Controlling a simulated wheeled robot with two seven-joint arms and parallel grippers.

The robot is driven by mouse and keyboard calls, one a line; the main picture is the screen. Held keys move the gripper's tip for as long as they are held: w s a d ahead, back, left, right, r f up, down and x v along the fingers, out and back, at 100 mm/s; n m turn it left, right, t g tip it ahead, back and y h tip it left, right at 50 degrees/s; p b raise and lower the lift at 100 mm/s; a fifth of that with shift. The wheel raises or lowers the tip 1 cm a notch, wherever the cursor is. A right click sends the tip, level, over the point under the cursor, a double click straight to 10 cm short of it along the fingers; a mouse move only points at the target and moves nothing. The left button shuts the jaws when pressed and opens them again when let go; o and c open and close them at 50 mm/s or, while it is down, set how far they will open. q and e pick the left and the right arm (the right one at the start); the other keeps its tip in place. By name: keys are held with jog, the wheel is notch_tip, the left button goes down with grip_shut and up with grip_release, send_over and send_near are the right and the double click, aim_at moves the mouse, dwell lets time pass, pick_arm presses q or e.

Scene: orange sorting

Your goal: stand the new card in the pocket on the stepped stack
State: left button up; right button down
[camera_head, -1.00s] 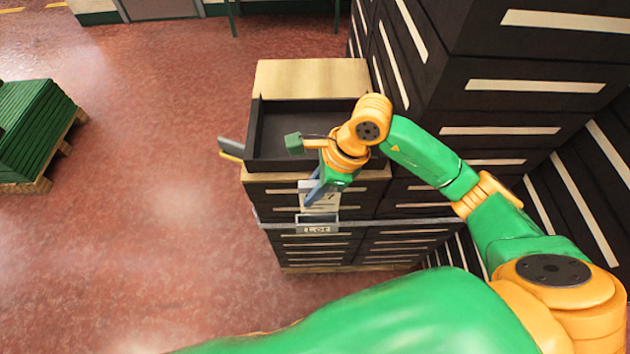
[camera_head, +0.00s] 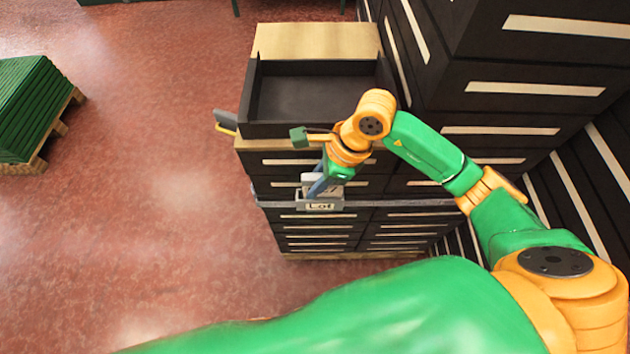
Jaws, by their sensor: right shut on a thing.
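The stepped stack (camera_head: 285,216) of black crates with pale slots stands in the middle, an open black crate on its upper step. My right gripper (camera_head: 316,190) is shut on the new card (camera_head: 322,182), a white card with dark marks. The card is upright at the pocket, its lower part hidden behind the pocket's front or very close above it; I cannot tell how deep it sits. My left gripper is not in view.
The open black crate (camera_head: 250,95) looks empty. A grey and yellow part (camera_head: 225,122) sticks out at the stack's left side. Tall black crates (camera_head: 535,85) rise on the right. Green stacked goods on a pallet (camera_head: 35,110) stand far left. The red floor between is clear.

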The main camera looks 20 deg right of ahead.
jog(key=shift+f, duration=0.1)
jog(key=c, duration=0.7)
grip_release()
jog(key=b+v, duration=0.1)
jog(key=v, duration=0.6)
notch_tip(320, 180, up, 7)
jog(key=p, duration=0.5)
